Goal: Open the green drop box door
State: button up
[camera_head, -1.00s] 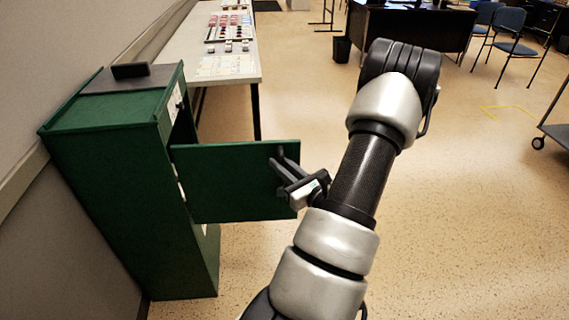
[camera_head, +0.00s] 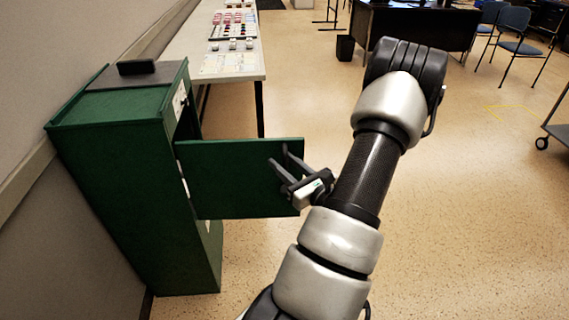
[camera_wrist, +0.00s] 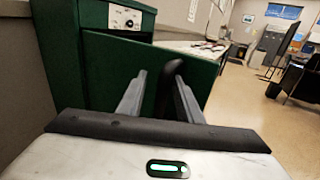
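The green drop box (camera_head: 115,185) stands against the wall at the left. Its green door (camera_head: 235,180) is swung wide open and sticks out to the right. In the wrist view the door (camera_wrist: 105,75) fills the middle, below the box's front with a round dial (camera_wrist: 129,23). A black curved handle (camera_wrist: 170,82) stands on the door near its free edge. My gripper (camera_head: 285,160) is at that edge. In the wrist view my gripper's fingers (camera_wrist: 162,76) are apart, with the handle between them, close to the right finger. A gap shows on the left side; contact is unclear.
A long console table (camera_head: 228,62) with buttons stands behind the box. A dark desk (camera_head: 415,25), a bin (camera_head: 345,47) and blue chairs (camera_head: 520,46) are farther back. The floor (camera_head: 460,220) to the right is clear.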

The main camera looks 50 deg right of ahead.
jog(key=p+v, duration=0.1)
jog(key=v, duration=1.6)
jog(key=shift+s, duration=0.25)
